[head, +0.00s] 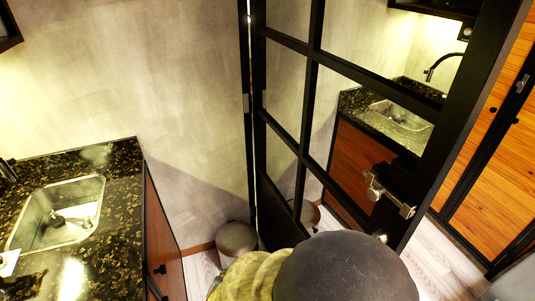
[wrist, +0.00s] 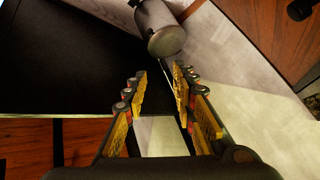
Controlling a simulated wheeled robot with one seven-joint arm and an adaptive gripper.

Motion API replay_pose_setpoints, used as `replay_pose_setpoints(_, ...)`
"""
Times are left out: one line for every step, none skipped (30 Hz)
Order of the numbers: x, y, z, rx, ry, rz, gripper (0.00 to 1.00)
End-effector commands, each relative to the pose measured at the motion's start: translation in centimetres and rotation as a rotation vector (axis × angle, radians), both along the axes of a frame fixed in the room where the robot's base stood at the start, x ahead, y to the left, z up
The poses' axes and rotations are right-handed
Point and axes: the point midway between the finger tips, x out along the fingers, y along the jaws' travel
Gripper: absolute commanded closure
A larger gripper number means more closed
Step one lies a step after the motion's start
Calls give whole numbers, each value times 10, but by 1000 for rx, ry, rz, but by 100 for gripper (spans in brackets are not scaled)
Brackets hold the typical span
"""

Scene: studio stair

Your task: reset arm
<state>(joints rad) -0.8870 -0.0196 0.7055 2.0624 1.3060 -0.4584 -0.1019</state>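My gripper (wrist: 160,88) shows in the wrist view with its two yellow-padded fingers apart and nothing between them. It is open and empty. In the head view my arm fills the bottom middle as a dark rounded link, and the gripper fingers are hidden from that camera. A black-framed glass door (head: 310,88) stands in front of the arm, with a metal lever handle (head: 388,194) on its right side. I cannot tell whether the arm touches the door.
A grey cylindrical bin (head: 236,240) stands on the floor by the wall; the wrist view shows a grey cylinder (wrist: 158,30) beyond the fingertips. A dark stone counter (head: 115,165) with a metal sink (head: 85,195) is at left. A wooden panel (head: 490,150) is at right.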

Motion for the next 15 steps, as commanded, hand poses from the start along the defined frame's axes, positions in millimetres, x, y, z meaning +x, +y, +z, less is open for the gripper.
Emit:
replay_pose_setpoints(-5, 14, 13, 46, 41, 79, 73)
replay_pose_setpoints(-11, 22, 20, 70, 67, 129, 73)
replay_pose_setpoints(-19, 30, 30, 93, 102, 197, 73)
replay_pose_setpoints(-26, 34, 38, 107, 127, 247, 73)
replay_pose_setpoints(-33, 36, 47, 119, 151, 296, 73)
replay_pose_setpoints(-42, 35, 59, 128, 183, 358, 73)
replay_pose_setpoints(-50, 33, 69, 130, 205, 404, 73)
replay_pose_setpoints(-57, 29, 78, 128, 228, 448, 73)
replay_pose_setpoints(-67, 20, 91, 119, 257, 505, 73)
replay_pose_setpoints(-75, 11, 100, 109, 277, 543, 73)
replay_pose_setpoints(-82, 0, 110, 93, 295, 579, 73)
replay_pose_setpoints(-91, -18, 123, 67, 318, 620, 73)
replay_pose_setpoints(-98, -35, 133, 42, 335, 646, 73)
replay_pose_setpoints(-104, -52, 142, 13, 349, 668, 73)
replay_pose_setpoints(-111, -77, 154, -29, 366, 687, 73)
